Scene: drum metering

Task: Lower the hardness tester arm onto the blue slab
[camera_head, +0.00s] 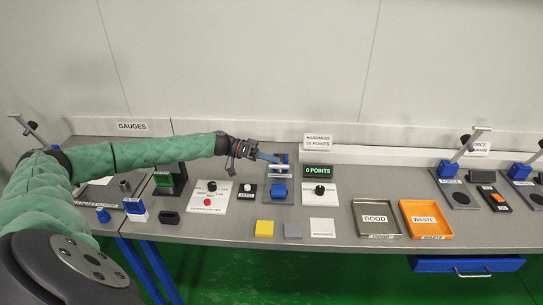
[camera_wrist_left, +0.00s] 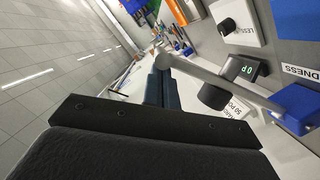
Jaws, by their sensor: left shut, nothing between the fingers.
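The hardness tester (camera_head: 284,158) stands at the back of the bench with a blue body. A blue slab (camera_head: 280,190) lies on its grey plate. In the left wrist view the tester's grey arm (camera_wrist_left: 190,69) runs from a blue block (camera_wrist_left: 299,106) to a round end, with a dark cylinder (camera_wrist_left: 215,96) on it. My left gripper (camera_head: 272,157) is shut and empty, beside the tester above the slab. Its fingers (camera_wrist_left: 158,82) show close to the arm's round end; I cannot tell if they touch. The display (camera_head: 318,171) reads 0 POINTS. My right gripper is out of view.
Knob panels (camera_head: 208,194) and (camera_head: 320,192) flank the tester. The GOOD tray (camera_head: 376,232) and orange WASTE tray (camera_head: 449,224) stand to the right.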

